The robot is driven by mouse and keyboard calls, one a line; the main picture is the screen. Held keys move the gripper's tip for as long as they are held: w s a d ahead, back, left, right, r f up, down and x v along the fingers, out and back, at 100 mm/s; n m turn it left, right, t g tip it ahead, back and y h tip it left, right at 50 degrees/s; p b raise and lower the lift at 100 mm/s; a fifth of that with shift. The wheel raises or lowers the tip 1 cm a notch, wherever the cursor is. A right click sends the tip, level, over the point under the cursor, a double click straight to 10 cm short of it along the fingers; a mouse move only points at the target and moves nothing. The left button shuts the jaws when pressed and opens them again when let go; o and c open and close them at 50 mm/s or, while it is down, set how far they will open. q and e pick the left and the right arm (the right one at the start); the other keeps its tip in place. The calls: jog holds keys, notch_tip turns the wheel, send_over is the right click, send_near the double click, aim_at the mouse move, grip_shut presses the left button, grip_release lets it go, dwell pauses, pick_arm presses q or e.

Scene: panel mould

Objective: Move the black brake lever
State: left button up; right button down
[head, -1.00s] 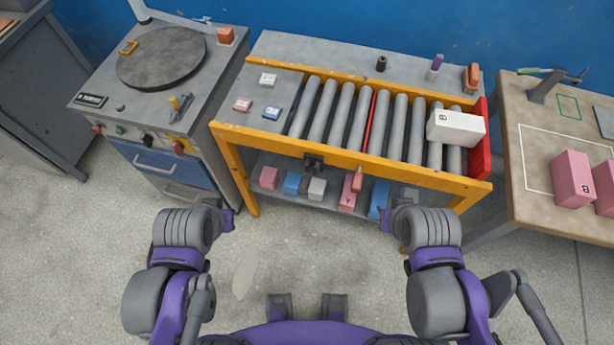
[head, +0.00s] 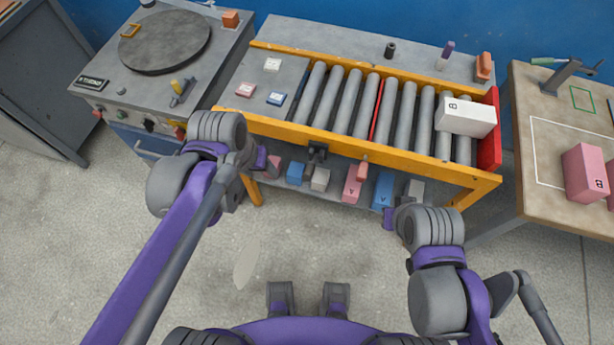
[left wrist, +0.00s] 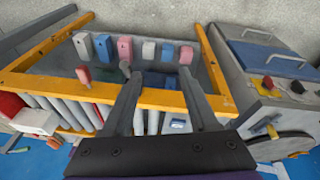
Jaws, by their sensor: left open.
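The black brake lever (head: 317,152) appears as a small dark handle on the front yellow rail of the roller conveyor, left of its middle. In the left wrist view a small dark shape (left wrist: 125,69) at the rail, close to one fingertip, looks like the same lever. My left gripper (head: 266,161) is in front of the rail, left of the lever and apart from it in the head view. In the left wrist view its two fingers (left wrist: 160,80) are spread with nothing between them. My right gripper (head: 390,217) is low in front of the conveyor; its fingers are not clear.
A red-orange handle (head: 362,171) hangs on the same rail, right of the lever. Several blocks lie on the lower shelf behind the rail. A white box (head: 466,117) sits on the rollers. A turntable cabinet (head: 165,42) stands left, a workbench (head: 520,100) right.

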aim_at(306, 174)
pick_arm(q)
jog(key=w+d+f+m+g+b, duration=0.1)
jog(key=w+d+f+g+b, duration=0.15)
jog(key=w+d, duration=0.45)
jog(key=shift+h, duration=0.4)
jog(key=d+f, duration=0.1)
jog(key=f, duration=0.2)
jog(key=s+d+f, duration=0.1)
jog(key=f, duration=0.3)
jog(key=d+f, duration=0.1)
jog(key=f, duration=0.2)
jog(key=shift+s+f+b, duration=0.25)
jog(key=shift+s+b, duration=0.05)
jog(key=shift+b, duration=0.05)
grip_shut()
dwell(0.3)
